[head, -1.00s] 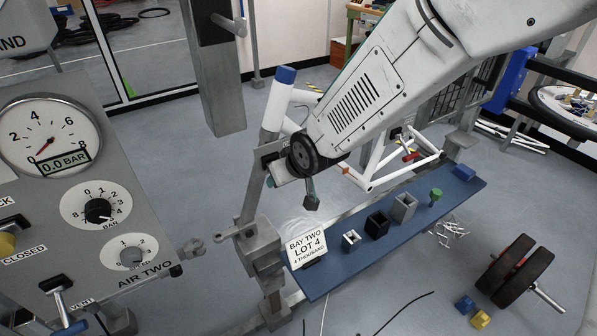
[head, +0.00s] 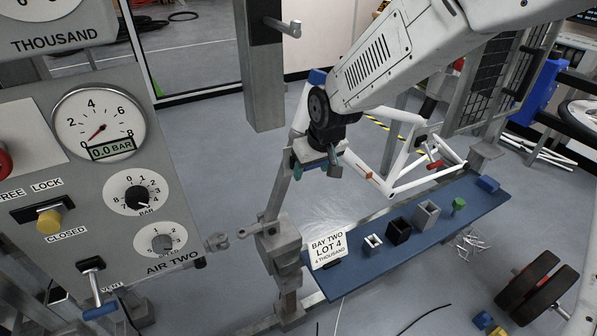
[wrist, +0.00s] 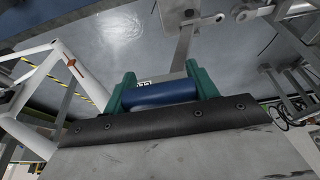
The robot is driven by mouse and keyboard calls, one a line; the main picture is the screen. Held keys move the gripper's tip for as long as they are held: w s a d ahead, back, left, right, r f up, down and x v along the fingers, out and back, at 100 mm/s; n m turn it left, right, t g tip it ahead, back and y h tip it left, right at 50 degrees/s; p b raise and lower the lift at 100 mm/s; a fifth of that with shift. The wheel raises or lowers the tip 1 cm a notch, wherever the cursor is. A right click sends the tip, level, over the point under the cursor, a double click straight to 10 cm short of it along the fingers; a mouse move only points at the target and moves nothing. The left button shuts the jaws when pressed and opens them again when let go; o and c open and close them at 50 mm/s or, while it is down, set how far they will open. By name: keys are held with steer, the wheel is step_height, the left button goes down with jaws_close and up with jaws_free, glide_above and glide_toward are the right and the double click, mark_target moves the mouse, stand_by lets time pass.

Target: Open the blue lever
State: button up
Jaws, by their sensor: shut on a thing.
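The blue lever is a grey flat bar (head: 281,189) rising from a grey clamp block (head: 279,247), leaning slightly right. Its blue grip (wrist: 160,95) lies across between the green fingers in the wrist view. My gripper (head: 317,168) is shut on this grip, above and right of the clamp block in the head view. There the grip is mostly hidden by the fingers. A second lever with a blue handle (head: 99,311) sits under the panel at lower left, by the partly hidden VENT label.
The panel (head: 85,215) with gauge and dials stands left. A white bicycle frame (head: 388,150) is behind my gripper. A blue shelf (head: 365,270) carries a sign (head: 327,249) and several small parts at right. Dumbbell-like wheels (head: 530,285) lie on the floor.

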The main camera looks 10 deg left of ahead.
steer(key=shift+w+r, duration=0.1)
steer(key=shift+r, duration=0.05)
steer(key=o, duration=1.4)
steer(key=v, duration=0.7)
steer(key=shift+r, duration=0.35)
steer(key=s+d+r+m, duration=0.2)
steer(key=s+d, duration=0.7)
steer(key=s+d+r+m+g+h, duration=0.1)
steer(key=s+d+r+m, duration=0.1)
steer(key=s+d, duration=0.8)
steer(key=s+d+r+m+g+h, duration=0.1)
steer(key=s+d+r+m, duration=0.1)
steer(key=s+d, duration=0.7)
steer(key=shift+s+d+r+m, duration=0.3)
steer(key=shift+s+r+m, duration=0.1)
steer(key=shift+r, duration=0.2)
